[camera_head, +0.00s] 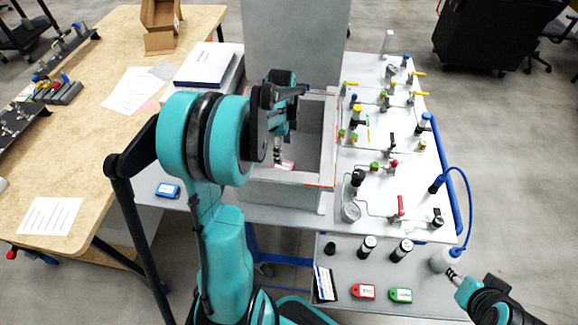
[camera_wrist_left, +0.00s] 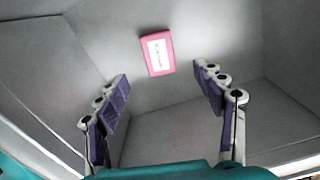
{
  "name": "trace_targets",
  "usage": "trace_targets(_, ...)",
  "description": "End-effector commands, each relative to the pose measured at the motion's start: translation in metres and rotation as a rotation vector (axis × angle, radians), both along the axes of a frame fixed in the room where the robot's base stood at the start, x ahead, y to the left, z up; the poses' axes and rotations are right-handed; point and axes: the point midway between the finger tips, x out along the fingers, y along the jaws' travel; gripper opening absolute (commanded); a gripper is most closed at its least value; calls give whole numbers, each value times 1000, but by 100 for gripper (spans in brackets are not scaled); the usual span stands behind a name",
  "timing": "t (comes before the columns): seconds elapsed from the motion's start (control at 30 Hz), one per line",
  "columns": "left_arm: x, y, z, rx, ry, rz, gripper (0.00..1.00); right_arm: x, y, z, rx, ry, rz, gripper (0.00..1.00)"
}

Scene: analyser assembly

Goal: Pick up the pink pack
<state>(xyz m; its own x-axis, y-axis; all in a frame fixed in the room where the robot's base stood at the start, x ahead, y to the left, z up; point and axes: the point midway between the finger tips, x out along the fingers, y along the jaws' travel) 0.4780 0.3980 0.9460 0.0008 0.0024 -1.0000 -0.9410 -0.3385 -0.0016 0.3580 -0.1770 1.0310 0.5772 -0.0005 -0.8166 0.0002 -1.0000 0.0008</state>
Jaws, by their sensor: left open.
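The pink pack (camera_wrist_left: 158,52) lies on the floor of the open grey box, its white label facing up in the left wrist view. In the head view it shows as a small pink patch (camera_head: 285,166) just below my left gripper (camera_head: 278,155). In the left wrist view my left gripper (camera_wrist_left: 160,95) is open, with its two purple-padded fingers wide apart and nothing between them. The pack is beyond the fingertips, apart from them. My right gripper (camera_head: 453,272) is at the lower right, close to a white bottle; whether its fingers are shut is too small to tell.
The grey box (camera_head: 328,140) has steep walls around my left gripper. A valve panel (camera_head: 385,150) stands to its right. Red (camera_head: 363,291) and green (camera_head: 400,295) packs lie on the lower shelf, near the white bottle (camera_head: 444,260). A blue pack (camera_head: 168,190) lies left.

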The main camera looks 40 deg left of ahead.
Motion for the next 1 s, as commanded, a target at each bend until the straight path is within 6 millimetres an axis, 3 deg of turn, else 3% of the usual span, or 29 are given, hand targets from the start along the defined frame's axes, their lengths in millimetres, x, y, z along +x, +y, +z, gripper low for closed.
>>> trace_targets(0.1, 0, 4, -18, -4, 8, -18, 69, 0, 0, -8, 0, 0, 0, 40)
trace_targets(0.37, 1, 2, -42, -4, 7, -18, 69, 0, 0, -19, 0, 0, 0, 40)
trace_targets(0.6, 1, 1, -79, -3, 6, -17, 69, 0, 0, -37, 0, 0, 0, 40)
trace_targets(0.87, 1, 1, -82, -3, 6, -16, 69, 0, 0, -37, 0, 0, 0, 40)
trace_targets(1.0, 1, 1, -81, -3, 6, -16, 35, 0, 0, -37, 0, 0, 0, 40)
